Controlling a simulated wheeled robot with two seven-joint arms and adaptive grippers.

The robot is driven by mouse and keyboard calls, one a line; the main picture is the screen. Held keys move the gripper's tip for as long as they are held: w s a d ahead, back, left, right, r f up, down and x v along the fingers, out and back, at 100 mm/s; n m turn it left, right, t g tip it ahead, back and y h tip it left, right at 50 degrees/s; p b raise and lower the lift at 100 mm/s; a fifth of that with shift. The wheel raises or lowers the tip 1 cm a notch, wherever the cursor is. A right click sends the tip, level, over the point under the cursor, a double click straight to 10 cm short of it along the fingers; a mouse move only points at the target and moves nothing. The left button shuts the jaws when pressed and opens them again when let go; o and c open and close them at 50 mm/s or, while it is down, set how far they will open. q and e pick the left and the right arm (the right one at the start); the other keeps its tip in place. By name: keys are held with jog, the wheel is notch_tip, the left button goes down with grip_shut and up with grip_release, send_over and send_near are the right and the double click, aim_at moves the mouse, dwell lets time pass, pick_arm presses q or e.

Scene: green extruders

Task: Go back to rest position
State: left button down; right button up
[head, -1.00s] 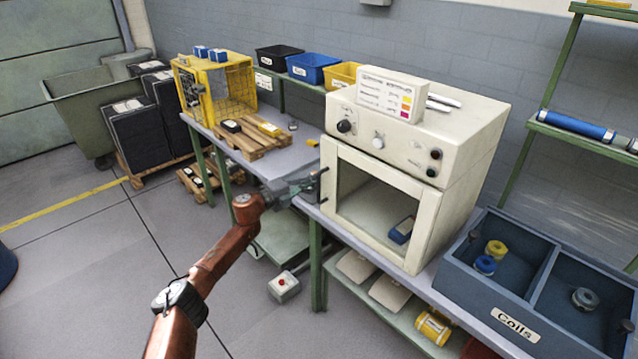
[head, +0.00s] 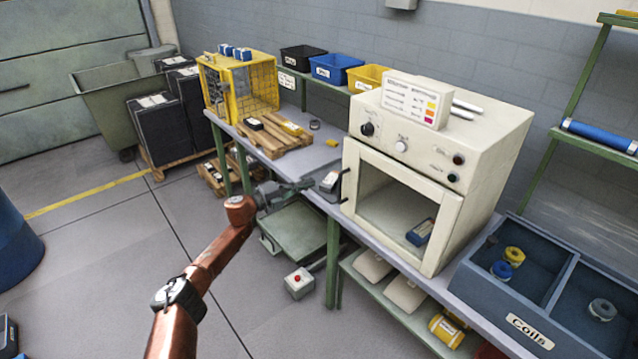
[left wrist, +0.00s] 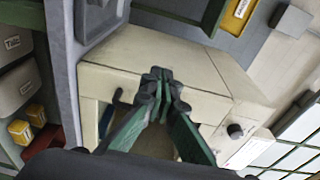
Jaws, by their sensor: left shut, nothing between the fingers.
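My left arm (head: 205,275) reaches in from the lower left of the head view. My left gripper (head: 303,185) is shut and empty, in front of the table edge, left of the cream oven (head: 445,135) and apart from it. In the left wrist view the closed fingertips (left wrist: 160,82) show in front of the oven's cream casing (left wrist: 175,55). A blue item (head: 420,232) lies inside the oven behind its front frame. I cannot tell whether glass covers the opening. My right gripper is not in view.
A small dark device (head: 330,182) lies on the bench between gripper and oven. A wooden pallet (head: 270,140) and yellow cage (head: 240,85) stand farther left. The blue-grey coil box (head: 535,300) is at right.

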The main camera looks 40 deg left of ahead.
pick_arm(q)
jog(key=shift+s+a+r, duration=0.15)
jog(key=shift+s+a, duration=0.4)
jog(key=shift+a, duration=0.2)
jog(key=shift+s+a+r, duration=0.1)
jog(key=shift+s+a, duration=0.45)
jog(key=shift+a, duration=0.2)
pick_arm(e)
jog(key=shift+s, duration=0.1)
